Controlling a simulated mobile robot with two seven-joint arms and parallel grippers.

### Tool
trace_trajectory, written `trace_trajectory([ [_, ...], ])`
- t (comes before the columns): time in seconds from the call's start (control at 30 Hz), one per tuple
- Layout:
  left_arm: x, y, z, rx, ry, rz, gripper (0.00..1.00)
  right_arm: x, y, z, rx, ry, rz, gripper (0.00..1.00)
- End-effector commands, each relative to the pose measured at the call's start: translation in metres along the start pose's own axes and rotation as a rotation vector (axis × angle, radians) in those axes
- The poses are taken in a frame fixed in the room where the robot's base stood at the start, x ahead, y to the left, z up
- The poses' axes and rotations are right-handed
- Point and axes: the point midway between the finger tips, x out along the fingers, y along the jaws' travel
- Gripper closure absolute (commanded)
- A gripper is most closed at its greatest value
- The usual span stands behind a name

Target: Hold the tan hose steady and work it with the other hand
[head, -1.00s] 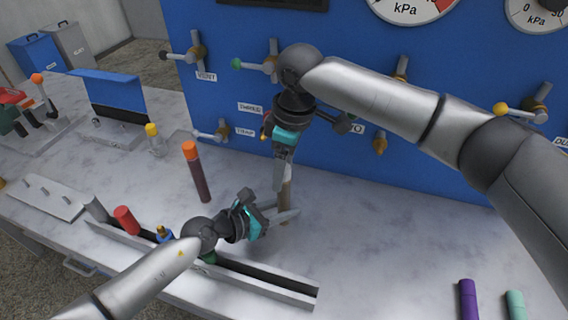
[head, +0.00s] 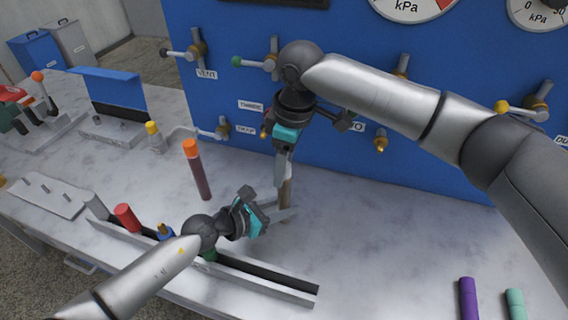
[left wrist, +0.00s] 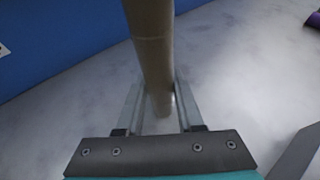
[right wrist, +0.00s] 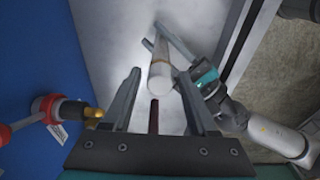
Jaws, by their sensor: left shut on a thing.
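The tan hose (head: 287,190) stands roughly upright in front of the blue panel, mostly hidden by my grippers in the head view. My left gripper (head: 283,213) is shut on it low down; in the left wrist view the hose (left wrist: 152,45) runs between the two fingers. My right gripper (head: 282,180) comes from above, near the hose's upper end. In the right wrist view its fingers (right wrist: 160,82) are spread, with the pale hose end (right wrist: 160,72) between their tips and a gap on either side.
A dark red hose with an orange top (head: 197,172) stands left of the grippers. A long rack (head: 265,283) with coloured pieces lies in front. Valves with handles (head: 400,70) stick out of the blue panel (head: 350,165). Purple (head: 468,298) and teal (head: 516,303) pieces stand at the right; the marble between is clear.

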Motion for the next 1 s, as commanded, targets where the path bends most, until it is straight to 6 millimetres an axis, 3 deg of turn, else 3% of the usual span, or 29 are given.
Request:
trace_trajectory([
  [0.1, 0.0, 0.0, 0.0, 0.0, 0.001, 0.0, 1.0, 0.0, 0.0, 0.0, 0.0, 0.0, 0.0, 0.29],
  [0.47, 0.0, 0.0, 0.0, 0.0, 0.001, 0.0, 1.0, -0.007, 0.001, 0.0, 0.0, 0.001, 0.001, 0.29],
  [1.0, 0.0, 0.0, 0.0, 0.0, 0.001, 0.0, 1.0, -0.099, 0.0, 0.0, -0.001, 0.002, 0.003, 0.29],
])
